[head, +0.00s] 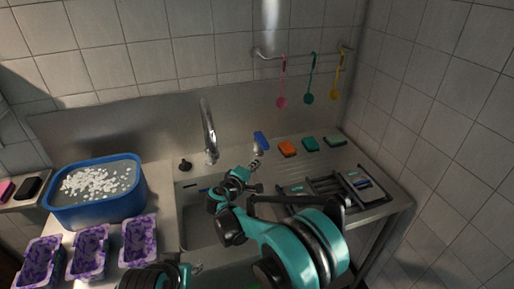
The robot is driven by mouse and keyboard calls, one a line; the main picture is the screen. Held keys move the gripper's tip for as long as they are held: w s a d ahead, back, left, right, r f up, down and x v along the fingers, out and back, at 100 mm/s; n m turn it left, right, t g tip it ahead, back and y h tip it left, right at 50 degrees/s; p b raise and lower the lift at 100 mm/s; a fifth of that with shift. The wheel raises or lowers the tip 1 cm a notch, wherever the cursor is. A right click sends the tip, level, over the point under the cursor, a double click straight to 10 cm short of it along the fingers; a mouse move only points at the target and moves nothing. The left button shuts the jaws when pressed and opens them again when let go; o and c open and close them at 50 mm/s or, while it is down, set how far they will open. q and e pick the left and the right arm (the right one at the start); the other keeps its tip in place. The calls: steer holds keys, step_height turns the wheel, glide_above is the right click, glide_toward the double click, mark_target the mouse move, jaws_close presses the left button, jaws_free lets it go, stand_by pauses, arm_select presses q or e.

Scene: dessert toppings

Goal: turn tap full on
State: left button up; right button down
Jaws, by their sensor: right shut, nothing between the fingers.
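The chrome tap (208,132) rises from behind the sink (197,232), its curved spout bent over the basin. A small black knob (184,165) stands on the counter left of the tap. Right of the tap is an upright piece with a blue top (261,140); I cannot tell whether it is a tap lever. My right gripper (255,165) is shut and empty, just below and close to the blue-topped piece; contact cannot be made out. No water stream is visible. A dark part of my left arm (155,278) shows at the bottom edge; its fingers cannot be made out.
A blue tub (93,207) with white pieces stands left, purple marbled moulds (88,252) in front. Orange (288,148), teal (309,144) and pale green (335,139) blocks lie right of the tap. A rack (322,190) sits on the drainboard. Coloured utensils hang from a rail (300,54).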

steer(key=n+t, duration=0.2)
glide_toward(260, 145)
arm_select(q)
steer(key=shift+s+a+f+b, duration=0.1)
steer(key=shift+f+b, duration=1.35)
steer(key=shift+b, duration=0.2)
arm_select(e)
steer(key=shift+x, duration=2.75)
steer(key=shift+d+t, duration=0.25)
steer(key=shift+t, duration=0.15)
